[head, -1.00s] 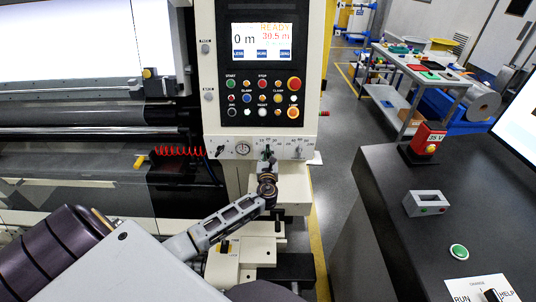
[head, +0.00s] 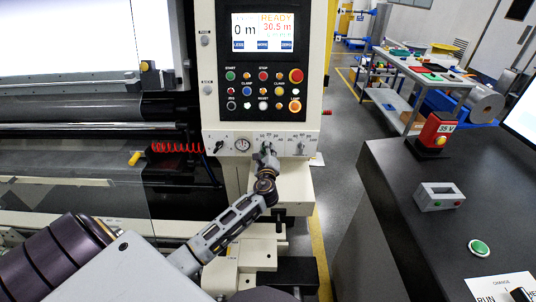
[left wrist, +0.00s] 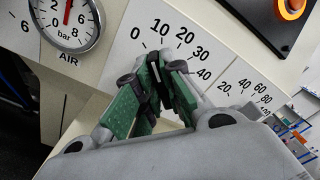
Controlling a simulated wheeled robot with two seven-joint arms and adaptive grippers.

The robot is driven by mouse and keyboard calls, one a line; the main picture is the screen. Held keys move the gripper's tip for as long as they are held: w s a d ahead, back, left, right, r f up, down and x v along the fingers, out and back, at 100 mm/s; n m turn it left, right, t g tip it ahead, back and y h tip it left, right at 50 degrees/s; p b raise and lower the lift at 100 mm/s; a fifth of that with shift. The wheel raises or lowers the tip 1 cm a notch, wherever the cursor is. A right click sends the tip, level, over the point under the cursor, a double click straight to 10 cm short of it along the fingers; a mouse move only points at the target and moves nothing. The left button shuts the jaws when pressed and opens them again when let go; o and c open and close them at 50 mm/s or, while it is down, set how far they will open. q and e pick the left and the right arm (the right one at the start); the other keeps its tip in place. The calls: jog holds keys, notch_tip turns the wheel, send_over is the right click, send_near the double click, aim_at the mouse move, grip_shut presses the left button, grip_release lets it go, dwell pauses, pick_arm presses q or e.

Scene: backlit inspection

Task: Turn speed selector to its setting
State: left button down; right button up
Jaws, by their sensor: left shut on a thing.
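The knob (left wrist: 155,86) of a selector with a 0 to 40 scale (left wrist: 170,40) is on the cream front strip of the machine panel. My left gripper (left wrist: 153,74) is shut on this knob, with green-padded fingers on either side of it. In the head view my left gripper (head: 266,152) reaches up to the strip and covers most of the knob. The fingers hide the knob's pointer, so I cannot tell its setting. No name label is readable beside it. My right gripper is not in view.
An air gauge (left wrist: 67,20) is left of the held knob. Another selector (head: 300,148) with a higher scale is close on the right. The button panel (head: 263,85) is above. A dark desk (head: 410,215) stands at the right, with grey floor between.

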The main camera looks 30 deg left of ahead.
pick_arm(q)
jog(key=shift+f+n+b, duration=0.1)
jog(key=shift+n+b, duration=0.7)
jog(key=shift+n, duration=0.6)
jog(key=c, duration=1.5)
grip_release()
jog(key=shift+c, duration=0.2)
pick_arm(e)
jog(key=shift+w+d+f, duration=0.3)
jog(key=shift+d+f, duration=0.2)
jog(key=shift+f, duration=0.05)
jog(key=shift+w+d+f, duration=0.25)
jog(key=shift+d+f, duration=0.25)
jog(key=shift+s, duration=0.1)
pick_arm(q)
jog(key=v, duration=1.2)
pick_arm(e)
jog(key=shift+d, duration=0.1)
